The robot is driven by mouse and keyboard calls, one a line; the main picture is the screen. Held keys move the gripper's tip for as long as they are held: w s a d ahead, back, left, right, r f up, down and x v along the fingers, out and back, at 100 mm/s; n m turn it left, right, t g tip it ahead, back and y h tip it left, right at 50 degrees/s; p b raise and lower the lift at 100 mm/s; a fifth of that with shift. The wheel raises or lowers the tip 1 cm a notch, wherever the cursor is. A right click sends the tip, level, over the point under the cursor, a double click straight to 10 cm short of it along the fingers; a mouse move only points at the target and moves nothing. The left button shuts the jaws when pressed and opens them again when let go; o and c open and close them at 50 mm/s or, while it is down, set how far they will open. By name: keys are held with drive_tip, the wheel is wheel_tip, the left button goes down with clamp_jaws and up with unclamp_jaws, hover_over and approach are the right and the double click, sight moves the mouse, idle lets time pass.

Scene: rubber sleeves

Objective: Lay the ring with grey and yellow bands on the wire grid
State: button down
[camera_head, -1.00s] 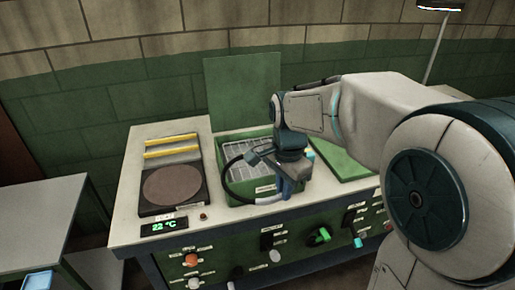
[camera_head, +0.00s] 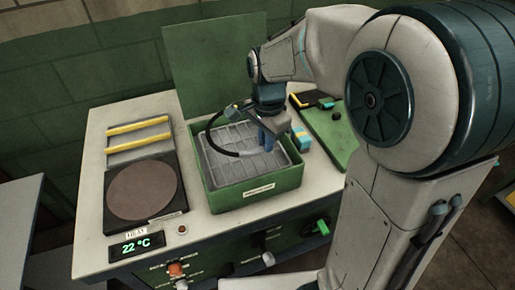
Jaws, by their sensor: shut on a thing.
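My gripper (camera_head: 267,143) points down over the open green box and is shut on a dark ring (camera_head: 209,132). The ring curves out to the left of the fingers, with a pale grey band (camera_head: 245,153) close to them. Its yellow band cannot be made out, and its far side is hidden by the gripper and wrist. The grey wire grid (camera_head: 225,167) lies inside the green box, under the ring. I cannot tell whether the ring touches it.
The green box (camera_head: 258,190) has raised walls, and a green panel (camera_head: 215,65) stands behind it. To the left are a round brown plate (camera_head: 144,190) and a yellow-barred rack (camera_head: 138,142). A blue-and-yellow block (camera_head: 300,138) and a green board (camera_head: 330,125) are at the right.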

sight(265, 165)
drive_tip(key=shift+f, duration=3.05)
drive_tip(key=shift+f, duration=0.2)
drive_tip(key=c, duration=1.5)
unclamp_jaws()
drive_tip(key=shift+r, duration=0.15)
